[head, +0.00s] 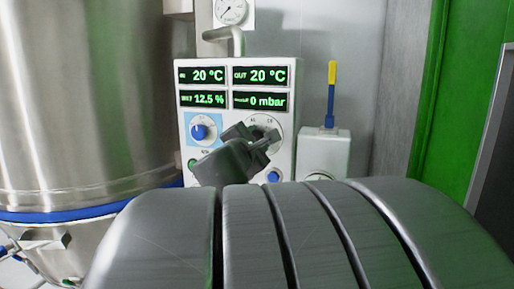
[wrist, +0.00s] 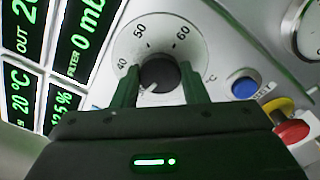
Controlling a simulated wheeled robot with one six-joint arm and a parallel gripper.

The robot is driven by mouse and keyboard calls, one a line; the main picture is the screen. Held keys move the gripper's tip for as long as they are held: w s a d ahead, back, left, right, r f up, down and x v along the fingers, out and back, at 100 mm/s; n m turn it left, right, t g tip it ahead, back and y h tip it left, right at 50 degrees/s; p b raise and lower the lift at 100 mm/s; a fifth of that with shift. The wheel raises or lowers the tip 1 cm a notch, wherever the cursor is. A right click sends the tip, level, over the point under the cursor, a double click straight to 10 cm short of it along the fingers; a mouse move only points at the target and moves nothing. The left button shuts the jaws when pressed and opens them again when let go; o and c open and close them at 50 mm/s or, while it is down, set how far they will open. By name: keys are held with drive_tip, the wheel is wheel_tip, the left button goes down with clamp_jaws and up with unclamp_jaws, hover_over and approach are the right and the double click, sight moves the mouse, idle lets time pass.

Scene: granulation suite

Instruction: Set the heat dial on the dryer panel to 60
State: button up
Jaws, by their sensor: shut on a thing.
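The dryer panel (head: 215,69) is a white box with green-lit displays reading IN 20 °C, OUT 20 °C, 12.5 % and 0 mbar. The heat dial is a dark round knob (wrist: 160,71) on a white scale plate (wrist: 124,47), with 40, 50 and 60 showing in the wrist view. My gripper (wrist: 160,78) is shut on the knob, one finger on each side. In the head view my gripper (head: 262,141) covers most of the dial.
A blue knob (head: 200,132) sits left of the dial. A blue button (wrist: 244,87) and a red stop button (wrist: 291,131) are close to my gripper. A steel vessel (head: 85,100) stands left; a yellow-and-blue lever (head: 331,95) stands right of the panel.

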drive_tip(key=shift+f+m+b, duration=0.15)
drive_tip(key=shift+m+b, duration=16.4)
drive_tip(key=shift+m, duration=0.65)
drive_tip(key=o, duration=1)
drive_tip(key=shift+c, duration=0.2)
